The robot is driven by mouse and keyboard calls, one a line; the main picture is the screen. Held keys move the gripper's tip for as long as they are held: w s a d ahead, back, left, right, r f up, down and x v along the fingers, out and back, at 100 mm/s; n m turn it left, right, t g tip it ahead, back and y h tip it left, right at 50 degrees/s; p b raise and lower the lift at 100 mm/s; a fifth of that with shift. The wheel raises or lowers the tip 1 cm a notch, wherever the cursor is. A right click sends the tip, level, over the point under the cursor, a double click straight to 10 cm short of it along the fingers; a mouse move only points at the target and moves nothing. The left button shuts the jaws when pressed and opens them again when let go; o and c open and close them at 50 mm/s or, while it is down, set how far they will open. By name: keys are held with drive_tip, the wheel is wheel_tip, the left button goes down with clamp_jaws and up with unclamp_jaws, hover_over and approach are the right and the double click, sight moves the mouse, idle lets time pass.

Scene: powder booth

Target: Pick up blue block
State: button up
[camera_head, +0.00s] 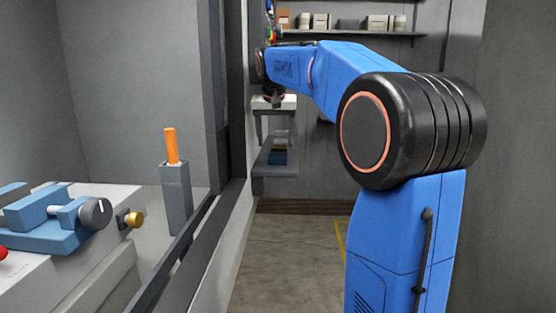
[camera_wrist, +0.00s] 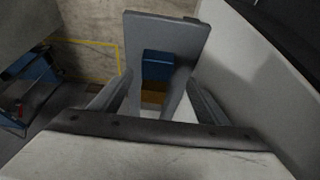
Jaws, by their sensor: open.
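A blue block (camera_wrist: 158,65) lies on a small grey wall shelf (camera_wrist: 165,32). In the wrist view it shows beyond and between my fingers, apart from them. In the head view the blue block (camera_head: 279,158) is small, low on the shelf (camera_head: 262,168), close to a yellow-brown block. My gripper (camera_head: 275,136) is above this shelf, pointing down, with its fingers spread. In the wrist view my gripper (camera_wrist: 160,80) is open and nothing is held between its fingers. The lower part of the block area is partly hidden by the gripper's body.
A yellow-brown block (camera_wrist: 152,97) is beside the blue one. An upper shelf (camera_head: 350,33) holds several boxes and jars. A grey post with an orange stick (camera_head: 170,146) and a bench with blue fixtures (camera_head: 45,225) stand at the left. The floor (camera_head: 285,260) below is clear.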

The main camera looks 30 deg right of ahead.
sight(278, 154)
drive_tip(key=shift+s+x, duration=0.15)
drive_tip(key=shift+x, duration=1.45)
drive_tip(key=shift+s+x, duration=0.2)
drive_tip(key=shift+x, duration=1.45)
drive_tip(key=shift+d, duration=0.2)
drive_tip(key=c, duration=1.4)
